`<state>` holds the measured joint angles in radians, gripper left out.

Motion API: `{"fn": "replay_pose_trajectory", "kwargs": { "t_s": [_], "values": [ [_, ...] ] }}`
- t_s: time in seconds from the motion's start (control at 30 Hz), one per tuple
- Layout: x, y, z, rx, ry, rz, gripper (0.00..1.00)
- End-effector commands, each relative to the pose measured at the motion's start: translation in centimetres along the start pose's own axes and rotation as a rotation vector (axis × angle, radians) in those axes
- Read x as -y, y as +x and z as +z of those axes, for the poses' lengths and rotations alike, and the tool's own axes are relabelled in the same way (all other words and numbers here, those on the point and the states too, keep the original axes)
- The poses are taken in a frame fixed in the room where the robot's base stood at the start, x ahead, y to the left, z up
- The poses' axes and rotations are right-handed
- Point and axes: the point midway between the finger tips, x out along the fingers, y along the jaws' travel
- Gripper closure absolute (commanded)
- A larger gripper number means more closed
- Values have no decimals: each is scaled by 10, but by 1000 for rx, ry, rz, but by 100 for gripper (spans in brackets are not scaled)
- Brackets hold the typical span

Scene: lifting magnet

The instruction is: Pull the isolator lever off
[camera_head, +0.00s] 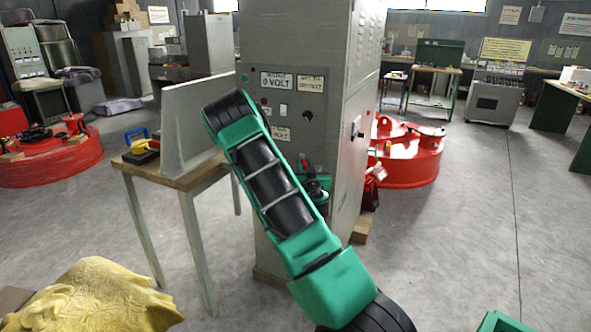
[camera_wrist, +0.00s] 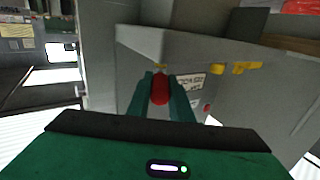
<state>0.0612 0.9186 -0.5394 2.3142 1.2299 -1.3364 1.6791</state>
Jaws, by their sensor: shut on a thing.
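The isolator lever (camera_wrist: 160,90) shows in the wrist view as a red handle on the grey cabinet. My gripper (camera_wrist: 161,80) is shut on it, with one green finger on each side. The lever's mounting is mostly hidden by the handle and fingers.
A wooden-topped table (camera_head: 195,178) with a grey upright plate (camera_head: 190,120) stands left of the cabinet. Red round magnets lie at the left (camera_head: 60,165) and behind the cabinet (camera_head: 415,160). A yellow cloth (camera_head: 90,298) lies front left. The floor at right is mostly clear.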

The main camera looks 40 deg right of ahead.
Motion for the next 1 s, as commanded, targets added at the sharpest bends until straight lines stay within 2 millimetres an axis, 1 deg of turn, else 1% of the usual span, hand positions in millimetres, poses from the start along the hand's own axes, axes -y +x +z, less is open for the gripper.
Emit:
{"fn": "replay_pose_trajectory", "kwargs": {
  "t_s": [0.03,0.3,0.77,0.8,0.87,1.0],
  "values": [
    [-4,3,-6,-13,3,-2,100],
    [-13,4,-6,-13,0,-15,100],
    [-14,4,-6,-14,1,-18,100],
    [-14,4,-6,-14,1,-18,76],
    [-14,4,-5,-13,1,-17,62],
    [-15,3,-4,-9,2,-16,62]
  ]
}}
